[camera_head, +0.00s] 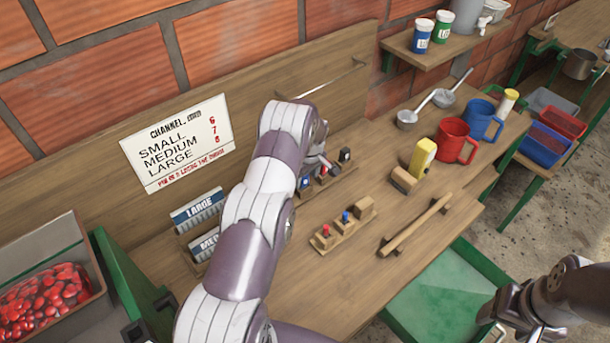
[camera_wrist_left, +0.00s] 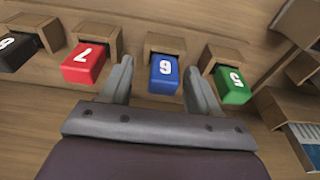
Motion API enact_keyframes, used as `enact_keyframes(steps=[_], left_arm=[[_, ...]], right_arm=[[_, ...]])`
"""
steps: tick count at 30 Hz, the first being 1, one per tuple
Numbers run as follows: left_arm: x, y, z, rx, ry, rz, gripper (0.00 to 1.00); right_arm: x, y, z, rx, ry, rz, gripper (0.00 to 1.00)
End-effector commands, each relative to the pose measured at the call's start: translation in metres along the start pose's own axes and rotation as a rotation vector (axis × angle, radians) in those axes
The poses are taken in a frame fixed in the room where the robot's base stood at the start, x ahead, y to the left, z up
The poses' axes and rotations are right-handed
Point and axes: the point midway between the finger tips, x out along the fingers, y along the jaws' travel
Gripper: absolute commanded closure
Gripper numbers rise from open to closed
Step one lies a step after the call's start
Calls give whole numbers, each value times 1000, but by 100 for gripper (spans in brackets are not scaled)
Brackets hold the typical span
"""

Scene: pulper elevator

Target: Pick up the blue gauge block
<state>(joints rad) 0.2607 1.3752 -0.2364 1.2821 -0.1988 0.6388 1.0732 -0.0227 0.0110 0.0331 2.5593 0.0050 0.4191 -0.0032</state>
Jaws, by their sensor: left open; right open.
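The blue gauge block (camera_wrist_left: 163,75), marked 6, sits in a wooden holder in the left wrist view. My left gripper (camera_wrist_left: 160,85) is open, with one finger on each side of the blue block; contact cannot be told. A red block (camera_wrist_left: 83,63) marked 7 lies to the left and a green block (camera_wrist_left: 232,85) marked 5 to the right. A black block (camera_wrist_left: 17,52) is at the far left. In the head view, the blue block (camera_head: 305,182) shows beside my left arm. My right gripper (camera_head: 490,333) is at the lower right, away from the blocks.
A small peg rack (camera_head: 345,235) and a wooden bar (camera_head: 415,225) lie in front on the bench. Red mug (camera_head: 453,140), blue mug (camera_head: 482,118) and yellow block (camera_head: 422,157) stand to the right. Label holders (camera_head: 198,210) stand left of my arm.

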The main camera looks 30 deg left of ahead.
Motion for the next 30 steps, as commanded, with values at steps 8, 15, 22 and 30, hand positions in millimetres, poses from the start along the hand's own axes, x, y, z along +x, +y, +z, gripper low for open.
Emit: enact_keyframes(steps=[8, 15, 22, 30], left_arm=[[8, 0, 0, 0, 1, 1, 38], [8, 0, 0, 1, 0, 1, 94], [7, 0, 0, 1, 1, 1, 94], [-13, -3, -8, 4, 1, 1, 95]], right_arm=[[-2, 0, 0, 0, -1, 0, 36], [-2, 0, 0, 0, -1, 0, 36], [-2, 0, 0, 0, -1, 0, 36], [-11, 0, -1, 0, -1, 0, 36]])
